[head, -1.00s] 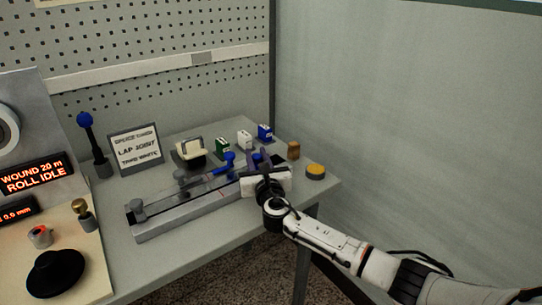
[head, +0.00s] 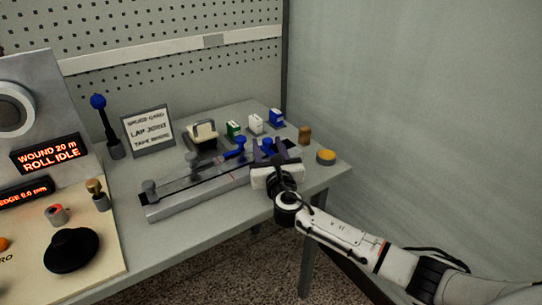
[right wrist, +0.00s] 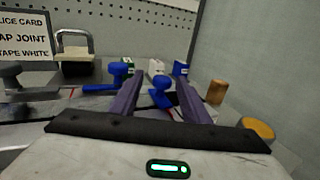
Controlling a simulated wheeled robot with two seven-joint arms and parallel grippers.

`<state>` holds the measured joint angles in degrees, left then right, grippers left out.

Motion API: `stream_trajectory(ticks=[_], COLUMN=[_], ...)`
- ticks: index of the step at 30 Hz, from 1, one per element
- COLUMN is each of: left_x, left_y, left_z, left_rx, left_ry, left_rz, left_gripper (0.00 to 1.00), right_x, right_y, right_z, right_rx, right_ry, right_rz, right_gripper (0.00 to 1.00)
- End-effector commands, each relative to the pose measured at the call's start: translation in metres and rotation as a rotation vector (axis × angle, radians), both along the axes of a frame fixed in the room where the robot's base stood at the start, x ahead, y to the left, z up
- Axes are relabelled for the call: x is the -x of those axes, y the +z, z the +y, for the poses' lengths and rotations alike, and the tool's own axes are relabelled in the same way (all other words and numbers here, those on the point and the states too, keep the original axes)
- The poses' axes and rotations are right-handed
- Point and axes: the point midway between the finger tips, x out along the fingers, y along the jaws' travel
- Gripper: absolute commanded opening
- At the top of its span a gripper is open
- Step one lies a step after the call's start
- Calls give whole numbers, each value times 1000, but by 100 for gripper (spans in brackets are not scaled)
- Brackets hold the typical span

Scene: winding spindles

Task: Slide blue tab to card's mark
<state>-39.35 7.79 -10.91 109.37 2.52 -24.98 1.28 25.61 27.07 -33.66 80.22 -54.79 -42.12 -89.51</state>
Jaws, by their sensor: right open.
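The splice card (head: 148,132) stands upright on the bench and reads "LAP JOINT, TAPE WHITE". Its edge also shows in the right wrist view (right wrist: 22,36). A long grey splicing rail (head: 195,196) lies in front of it. My right gripper (head: 273,149) is open over the rail's right end. In the right wrist view, a blue tab (right wrist: 161,93) shows between its purple fingers (right wrist: 158,83); I cannot tell whether they touch it. A blue-handled lever (head: 237,147) stands just left of the fingers. The rail's marks are too small to read. My left gripper is out of view.
Green (head: 234,129), white (head: 255,124) and blue (head: 277,118) boxes stand behind the rail. A wooden block (head: 305,135) and yellow button (head: 326,157) are at the right. A tape dispenser (head: 203,133) stands behind the rail. A control panel (head: 95,262) fills the left.

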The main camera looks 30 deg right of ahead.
Motion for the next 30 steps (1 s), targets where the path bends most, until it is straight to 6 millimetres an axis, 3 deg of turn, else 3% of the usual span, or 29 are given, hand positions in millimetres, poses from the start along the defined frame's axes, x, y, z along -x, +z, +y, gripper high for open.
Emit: stream_trajectory(ticks=[6,12,30], left_x=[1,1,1], left_y=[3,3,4], left_z=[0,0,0], left_rx=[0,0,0], left_ry=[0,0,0], left_rz=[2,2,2], left_gripper=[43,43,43], right_x=[42,66,72], right_y=[-1,-1,0], right_z=[14,22,24], right_rx=[-1,1,1], right_ry=[4,3,2], right_rz=[2,1,0], right_gripper=[42,42,42])
